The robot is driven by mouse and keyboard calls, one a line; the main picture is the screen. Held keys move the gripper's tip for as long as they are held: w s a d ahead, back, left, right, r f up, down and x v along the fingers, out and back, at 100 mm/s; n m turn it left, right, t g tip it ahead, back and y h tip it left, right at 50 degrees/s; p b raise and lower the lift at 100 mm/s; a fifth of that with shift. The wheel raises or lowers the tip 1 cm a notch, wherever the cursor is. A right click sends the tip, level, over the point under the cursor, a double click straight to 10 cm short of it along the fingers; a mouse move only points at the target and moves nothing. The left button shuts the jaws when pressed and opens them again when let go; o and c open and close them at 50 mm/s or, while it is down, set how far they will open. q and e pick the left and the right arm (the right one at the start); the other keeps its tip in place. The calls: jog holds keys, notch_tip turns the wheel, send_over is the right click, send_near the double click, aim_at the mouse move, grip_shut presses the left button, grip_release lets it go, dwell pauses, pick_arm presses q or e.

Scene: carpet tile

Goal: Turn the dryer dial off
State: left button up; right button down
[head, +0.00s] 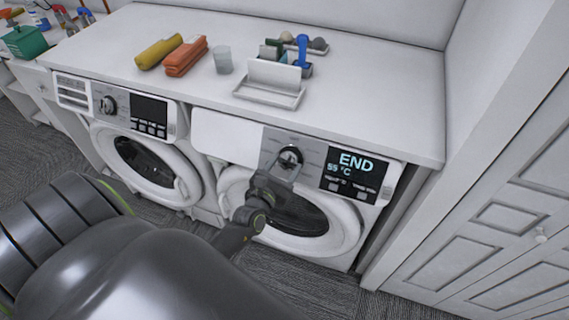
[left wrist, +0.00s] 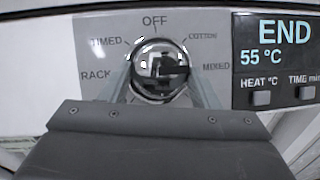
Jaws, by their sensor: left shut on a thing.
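The dryer (head: 229,135) is the right-hand machine under the white counter. Its chrome dial (head: 290,157) sits left of a dark display (head: 352,174) reading END and 55 °C. My left gripper (head: 284,172) reaches the dial from below and is shut on it. In the left wrist view the round dial (left wrist: 160,68) shows between the two fingers, below the word OFF. TIMED, RACK, COTTON and MIXED are printed around it. The dial's pointer mark cannot be made out. My right gripper is not in view.
A second machine (head: 150,108) with its own dial stands to the left. On the counter (head: 385,115) are yellow and orange rolled towels (head: 186,57), a cup (head: 223,60) and a white tray (head: 270,85). A white panelled cabinet (head: 500,215) stands close on the right.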

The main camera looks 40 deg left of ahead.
pick_arm(q)
jog(key=shift+n+y, duration=0.3)
jog(key=shift+n, duration=0.2)
jog(key=n+y, duration=0.2)
jog(key=n, duration=0.2)
jog(key=shift+d, duration=0.2)
jog(key=n+g+y, duration=0.1)
jog(key=n, duration=0.1)
jog(key=n+g+y, duration=0.1)
jog(key=n, duration=0.2)
jog(key=n+g+y, duration=0.1)
jog(key=n, duration=0.2)
jog(key=shift+w+d+r+y, duration=0.1)
jog(key=shift+w+d+y, duration=0.05)
jog(key=shift+d+y, duration=0.2)
jog(key=n+g, duration=0.1)
jog(key=n, duration=0.1)
jog(key=n+g+y, duration=0.1)
jog(key=n, duration=0.2)
jog(key=shift+w+r+n, duration=0.1)
jog(key=shift+r+n, duration=0.1)
jog(key=shift+n, duration=0.1)
jog(key=shift+w+d+r+n+g+p, duration=0.1)
jog(key=shift+n+g+p, duration=0.65)
jog(key=shift+n, duration=0.95)
jog(key=shift+g, duration=0.25)
jog(key=o, duration=1)
